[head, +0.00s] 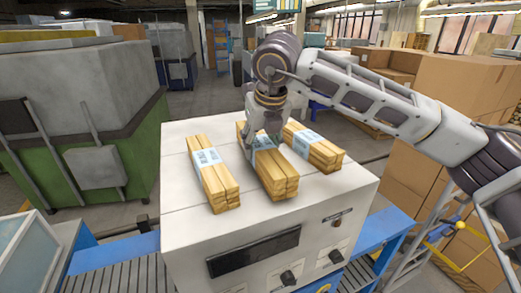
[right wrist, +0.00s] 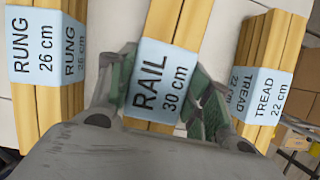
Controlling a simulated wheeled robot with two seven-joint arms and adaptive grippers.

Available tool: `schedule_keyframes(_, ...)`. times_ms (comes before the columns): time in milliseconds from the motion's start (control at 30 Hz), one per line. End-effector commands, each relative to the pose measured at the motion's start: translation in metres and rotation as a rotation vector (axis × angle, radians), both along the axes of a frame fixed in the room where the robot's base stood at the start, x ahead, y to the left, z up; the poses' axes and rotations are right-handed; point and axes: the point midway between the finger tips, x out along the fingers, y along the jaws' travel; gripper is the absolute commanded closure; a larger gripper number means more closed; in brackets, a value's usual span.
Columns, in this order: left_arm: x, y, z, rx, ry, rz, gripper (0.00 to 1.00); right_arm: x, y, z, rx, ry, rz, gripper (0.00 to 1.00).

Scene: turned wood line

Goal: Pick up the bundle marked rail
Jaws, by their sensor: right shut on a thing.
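The rail bundle (head: 281,184) is a stack of pale wooden sticks with a light blue band. Its label reads "RAIL 30 cm" in the right wrist view (right wrist: 162,84). It lies in the middle of three bundles and appears to rest on the white machine top. My right gripper (head: 265,138) points down over the band and is shut on the bundle, one finger on each side, as the right wrist view shows (right wrist: 166,92). The gripper hides part of the band in the head view. My left gripper is not in view.
The rung bundle (head: 217,186) lies to the left and the tread bundle (head: 322,152) to the right, both close by. The white machine top (head: 180,205) has bare room at its left and front right. Cardboard boxes (head: 455,85) stand at the right.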

Motion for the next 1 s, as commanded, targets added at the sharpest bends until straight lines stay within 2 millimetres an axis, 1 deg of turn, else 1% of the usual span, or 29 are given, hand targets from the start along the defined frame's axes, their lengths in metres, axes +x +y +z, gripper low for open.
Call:
schedule_keyframes(400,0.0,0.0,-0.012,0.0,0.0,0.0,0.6,0.0,0.001,0.059,0.003,-0.004,0.0,0.91)
schedule_keyframes(533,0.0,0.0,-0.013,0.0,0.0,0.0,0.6,0.0,0.001,0.073,0.003,-0.003,0.002,0.91)
schedule_keyframes(733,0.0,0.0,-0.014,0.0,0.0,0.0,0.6,0.0,0.001,0.083,0.001,-0.002,0.001,0.91)
schedule_keyframes(1000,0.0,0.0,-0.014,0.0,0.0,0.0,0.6,0.0,0.0,0.084,0.001,-0.002,0.001,0.91)
